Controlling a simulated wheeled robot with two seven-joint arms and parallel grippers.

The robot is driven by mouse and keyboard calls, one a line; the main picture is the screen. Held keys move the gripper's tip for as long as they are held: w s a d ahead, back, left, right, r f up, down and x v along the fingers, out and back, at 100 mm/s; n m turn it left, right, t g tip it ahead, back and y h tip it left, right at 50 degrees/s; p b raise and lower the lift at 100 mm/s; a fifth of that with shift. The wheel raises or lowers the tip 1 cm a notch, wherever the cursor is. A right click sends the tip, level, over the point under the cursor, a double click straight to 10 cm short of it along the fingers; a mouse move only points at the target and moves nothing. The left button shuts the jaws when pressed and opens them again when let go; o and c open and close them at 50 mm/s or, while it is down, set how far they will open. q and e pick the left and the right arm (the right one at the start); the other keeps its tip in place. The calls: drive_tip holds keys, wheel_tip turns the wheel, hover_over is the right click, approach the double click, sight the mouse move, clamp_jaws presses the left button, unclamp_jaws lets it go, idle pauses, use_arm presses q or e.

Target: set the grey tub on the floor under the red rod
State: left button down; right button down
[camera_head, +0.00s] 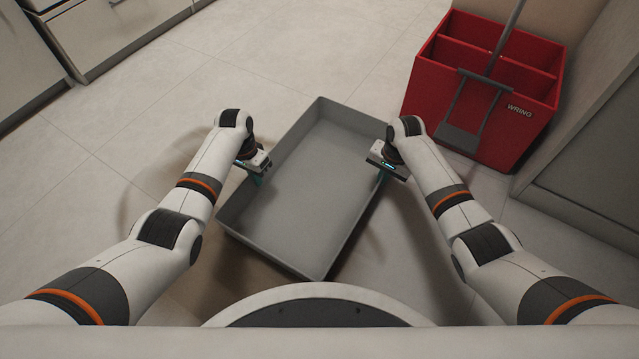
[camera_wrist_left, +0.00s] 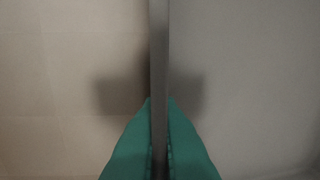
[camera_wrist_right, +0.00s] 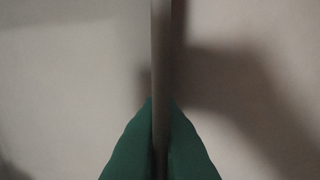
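The grey tub (camera_head: 305,205) is a shallow open tray, empty, lying turned at an angle in front of my base in the head view. My left gripper (camera_head: 257,180) is at its left wall and my right gripper (camera_head: 383,174) is at its right wall. In the left wrist view the teal fingers (camera_wrist_left: 160,130) are closed on both sides of the thin tub wall (camera_wrist_left: 159,50). In the right wrist view the fingers (camera_wrist_right: 161,130) close on the opposite wall (camera_wrist_right: 161,50) likewise. I cannot tell whether the tub touches the floor. No red rod shows.
A red bucket (camera_head: 425,95) with dividers, a grey wringer handle and the word WRING stands at the upper right. A grey cabinet (camera_head: 600,150) is at the right edge. Pale cabinets (camera_head: 100,35) stand at the upper left. Tiled floor (camera_head: 330,60) beyond the tub is clear.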

use_arm(q)
drive_tip(key=shift+r, duration=0.15)
idle(0.3)
